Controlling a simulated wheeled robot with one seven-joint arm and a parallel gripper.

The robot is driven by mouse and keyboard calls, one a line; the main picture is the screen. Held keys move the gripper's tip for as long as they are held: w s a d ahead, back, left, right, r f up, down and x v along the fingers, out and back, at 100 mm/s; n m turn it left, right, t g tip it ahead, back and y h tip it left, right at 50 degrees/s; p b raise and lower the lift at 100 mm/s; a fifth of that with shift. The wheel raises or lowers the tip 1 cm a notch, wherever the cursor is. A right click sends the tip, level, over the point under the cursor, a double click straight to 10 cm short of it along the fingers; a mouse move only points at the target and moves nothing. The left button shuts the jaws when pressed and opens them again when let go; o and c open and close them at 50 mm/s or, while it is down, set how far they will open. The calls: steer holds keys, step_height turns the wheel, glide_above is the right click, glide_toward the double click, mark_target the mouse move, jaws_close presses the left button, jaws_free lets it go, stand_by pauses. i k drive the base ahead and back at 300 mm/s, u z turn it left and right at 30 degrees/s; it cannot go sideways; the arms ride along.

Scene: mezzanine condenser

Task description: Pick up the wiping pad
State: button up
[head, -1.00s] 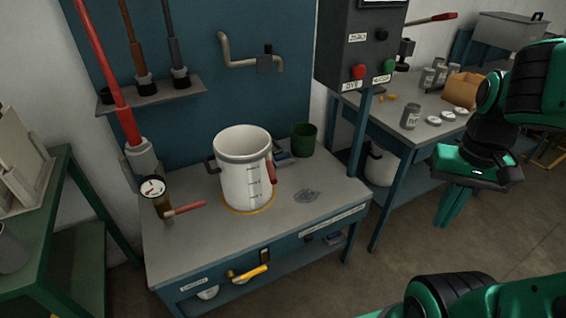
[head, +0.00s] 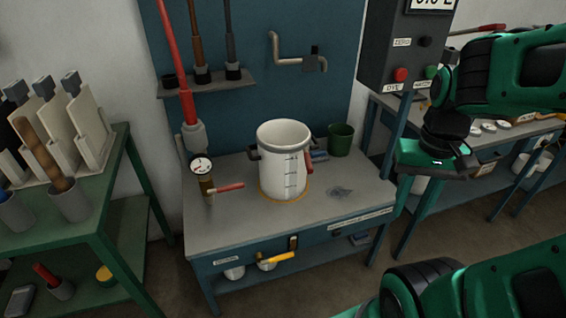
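I cannot make out the wiping pad for sure. A small blue-grey item (head: 319,156) lies on the bench top behind the white pot, partly hidden by it, and may be the pad. A dark item (head: 359,238) on the shelf under the bench is too small to name. A grey wet-looking patch (head: 340,191) marks the bench top right of the pot. My gripper (head: 402,194) hangs fingers down at the bench's right end, apart from these items. I see nothing held in it, but its finger gap is not clear.
The white graduated pot (head: 284,160) stands mid-bench, with a green cup (head: 341,139) behind right. A gauge with a red lever (head: 203,171) is at the bench's left. A control box (head: 400,45) overhangs the right. A green rack (head: 100,200) stands left. The bench's front right is clear.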

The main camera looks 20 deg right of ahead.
mark_target(318, 157)
steer(key=u, duration=2.35)
steer(key=k, duration=1.7)
steer(key=z, duration=1.6)
steer(key=i, duration=1.2)
